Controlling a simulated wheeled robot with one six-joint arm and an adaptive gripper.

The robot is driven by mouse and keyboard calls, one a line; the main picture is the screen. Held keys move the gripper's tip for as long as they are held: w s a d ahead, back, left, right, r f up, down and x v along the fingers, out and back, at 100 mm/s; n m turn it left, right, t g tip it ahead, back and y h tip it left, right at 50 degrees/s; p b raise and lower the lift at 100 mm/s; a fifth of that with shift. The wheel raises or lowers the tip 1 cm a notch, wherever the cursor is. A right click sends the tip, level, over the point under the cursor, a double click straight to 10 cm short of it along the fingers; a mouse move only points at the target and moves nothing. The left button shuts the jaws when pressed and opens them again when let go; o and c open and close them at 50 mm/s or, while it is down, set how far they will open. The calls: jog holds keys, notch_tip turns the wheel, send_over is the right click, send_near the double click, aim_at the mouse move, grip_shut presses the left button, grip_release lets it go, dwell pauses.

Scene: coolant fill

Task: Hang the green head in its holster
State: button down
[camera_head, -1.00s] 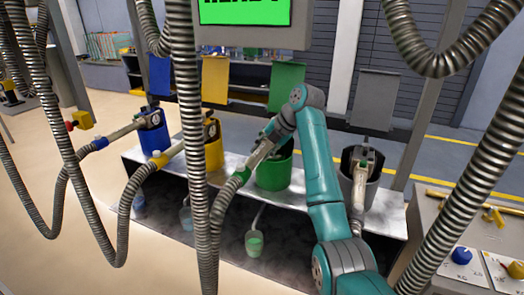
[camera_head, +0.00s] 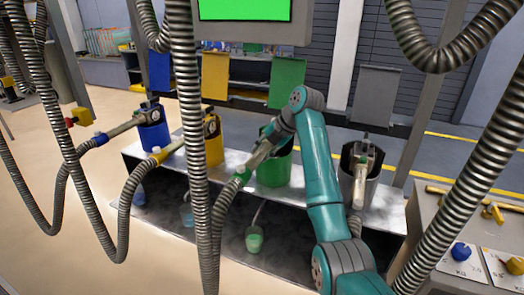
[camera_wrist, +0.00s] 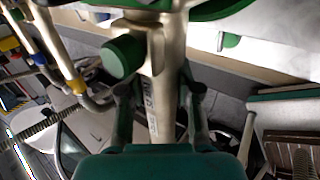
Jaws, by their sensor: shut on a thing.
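The green head (camera_head: 257,158) is a pale metal nozzle with a green collar, with a ribbed hose running down from it. My gripper (camera_head: 268,144) is shut on it, at the near left rim of the green holster (camera_head: 273,175). The head is tilted, its collar end low and left. The arm hides part of the holster's mouth, so I cannot tell if the tip is inside. In the wrist view, the head's pale body (camera_wrist: 160,75) with a green knob (camera_wrist: 122,57) runs between my fingers (camera_wrist: 160,105).
Blue (camera_head: 153,130) and yellow (camera_head: 214,150) holsters hold their heads on the left; a grey holster (camera_head: 360,180) holds one on the right. Ribbed hoses (camera_head: 196,100) hang across the foreground. A side table (camera_head: 425,225) stands right.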

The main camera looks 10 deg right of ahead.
jog(key=shift+f, duration=0.9)
jog(key=c, duration=0.7)
grip_release()
jog(key=shift+f, duration=0.15)
jog(key=shift+v, duration=3.85)
